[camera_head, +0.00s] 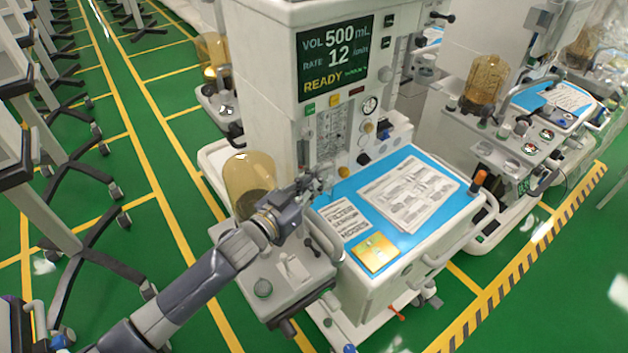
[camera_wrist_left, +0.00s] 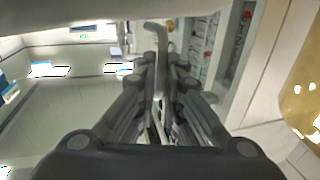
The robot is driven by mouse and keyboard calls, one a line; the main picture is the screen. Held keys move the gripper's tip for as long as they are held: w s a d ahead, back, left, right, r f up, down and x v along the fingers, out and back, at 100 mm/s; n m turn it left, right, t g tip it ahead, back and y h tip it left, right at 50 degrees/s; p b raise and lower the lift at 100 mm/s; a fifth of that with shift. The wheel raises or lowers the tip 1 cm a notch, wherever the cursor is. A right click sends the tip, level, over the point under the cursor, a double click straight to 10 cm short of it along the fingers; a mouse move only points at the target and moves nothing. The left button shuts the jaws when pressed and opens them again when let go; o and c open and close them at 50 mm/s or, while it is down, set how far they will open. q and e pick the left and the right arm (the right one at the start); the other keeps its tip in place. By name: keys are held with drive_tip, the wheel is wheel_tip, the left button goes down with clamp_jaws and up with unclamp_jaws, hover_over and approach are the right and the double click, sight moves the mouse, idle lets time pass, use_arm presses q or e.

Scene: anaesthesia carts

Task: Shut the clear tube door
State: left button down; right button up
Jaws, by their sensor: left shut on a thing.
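My left gripper (camera_head: 314,186) is in front of the anaesthesia cart (camera_head: 265,85), low by the left part of its front face, just below the flow tube panel (camera_head: 331,135). In the left wrist view the fingers (camera_wrist_left: 162,85) are shut on a thin grey hooked rod (camera_wrist_left: 157,35), which sticks out past the fingertips. I cannot tell whether this rod is the handle of the clear tube door. The door itself is see-through and I cannot make out its edges or its angle. My right gripper is not in view.
An amber canister (camera_head: 247,180) stands close to the left of my left gripper. The blue worktop (camera_head: 408,168) with papers and a yellow plate (camera_head: 376,252) lies to the right. A second cart (camera_head: 520,140) stands further right. Green floor is free at the front right.

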use_arm(q)
drive_tip(key=shift+d+r+n+t+y+b, duration=0.2)
drive_tip(key=shift+d+n+t+y, duration=0.15)
drive_tip(key=shift+d, duration=0.15)
drive_tip(key=shift+d+r+n+t+y+b, duration=0.15)
drive_tip(key=shift+d+n+t+y, duration=0.1)
drive_tip(key=shift+d+n+y, duration=0.15)
drive_tip(key=d, duration=0.1)
drive_tip(key=w+d, duration=0.1)
drive_tip(key=d, duration=0.1)
drive_tip(key=shift+d, duration=0.2)
drive_tip(key=c, duration=1.7)
unclamp_jaws()
drive_tip(key=shift+s+f, duration=0.1)
drive_tip(key=shift+s, duration=0.05)
drive_tip(key=shift+f, duration=0.1)
drive_tip(key=v, duration=1.2)
